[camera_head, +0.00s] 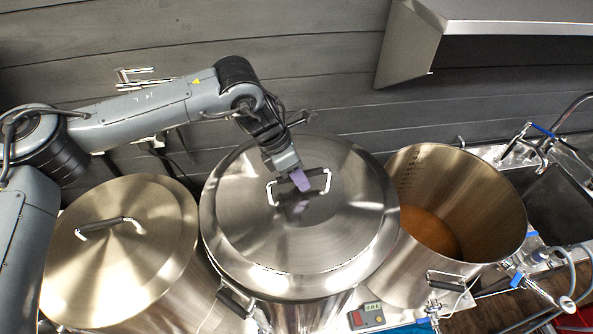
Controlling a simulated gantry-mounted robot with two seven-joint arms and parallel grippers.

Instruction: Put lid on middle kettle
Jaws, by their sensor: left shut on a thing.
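My left gripper (301,180) is shut on the handle of a round steel lid (330,245). The lid lies over the middle kettle (312,312) and covers its whole opening. The handle (327,180) is a bent metal bar at the lid's centre, with the purple fingertip on it. I cannot tell whether the lid rests fully on the rim or a small gap is left. The kettle's upper rim is hidden under the lid. My right gripper is not in view.
The left kettle wears its own lid (150,245). The right kettle (475,195) is open, with brown liquid (428,230) inside. A sink (560,205) with taps is at the right. A metal hood (412,45) juts from the wall. A small controller (368,314) sits in front.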

